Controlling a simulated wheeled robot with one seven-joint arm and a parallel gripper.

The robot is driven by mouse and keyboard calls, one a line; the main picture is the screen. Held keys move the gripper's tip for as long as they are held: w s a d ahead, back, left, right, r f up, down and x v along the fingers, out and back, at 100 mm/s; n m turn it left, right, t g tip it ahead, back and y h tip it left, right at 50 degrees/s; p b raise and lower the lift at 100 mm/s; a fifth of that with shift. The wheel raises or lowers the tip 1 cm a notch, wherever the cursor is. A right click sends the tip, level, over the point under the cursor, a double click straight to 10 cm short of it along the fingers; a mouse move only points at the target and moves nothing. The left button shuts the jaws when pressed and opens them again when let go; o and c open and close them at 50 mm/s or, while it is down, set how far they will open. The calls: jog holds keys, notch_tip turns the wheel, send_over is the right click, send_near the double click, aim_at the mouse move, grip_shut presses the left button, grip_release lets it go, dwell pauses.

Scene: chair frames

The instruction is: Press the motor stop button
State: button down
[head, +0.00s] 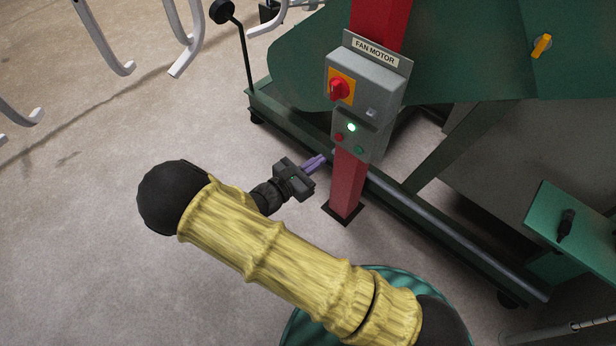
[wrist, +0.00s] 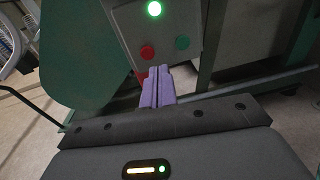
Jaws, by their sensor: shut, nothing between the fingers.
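A grey control box (head: 361,105) labelled "FAN MOTOR" is fixed to a red post (head: 348,182). Its lower part has a lit green-white lamp (head: 351,127), a red button (head: 339,137) and a green button (head: 360,150). In the wrist view the red button (wrist: 147,52) is left of the green button (wrist: 183,43), below the glowing lamp (wrist: 154,9). My gripper (head: 318,160) has purple fingers, shut and empty. Its fingertips also show in the wrist view (wrist: 158,70), just below the red button in the picture. I cannot tell whether they touch the box.
An orange and red rotary switch (head: 340,88) sits on the box's upper part. Green machine framing (head: 440,225) runs along the floor behind the post. The floor (head: 90,230) at left is clear.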

aim_at(337, 139)
jog(key=shift+w+a+f+n+t+y, duration=0.1)
jog(key=shift+a+f+n+t+y, duration=0.2)
jog(key=shift+a, duration=0.2)
jog(key=shift+a+f+n+t+y, duration=0.15)
jog(key=shift+a+n+t, duration=0.15)
jog(key=shift+a+t, duration=0.15)
jog(key=shift+w, duration=0.1)
jog(key=b+x, duration=0.1)
jog(key=x, duration=0.5)
jog(key=shift+w+d+b, duration=0.2)
jog(key=shift+d+b, duration=0.1)
jog(key=shift+d, duration=0.05)
jog(key=shift+w+d, duration=0.4)
jog(key=shift+w, duration=0.15)
jog(key=shift+w, duration=0.1)
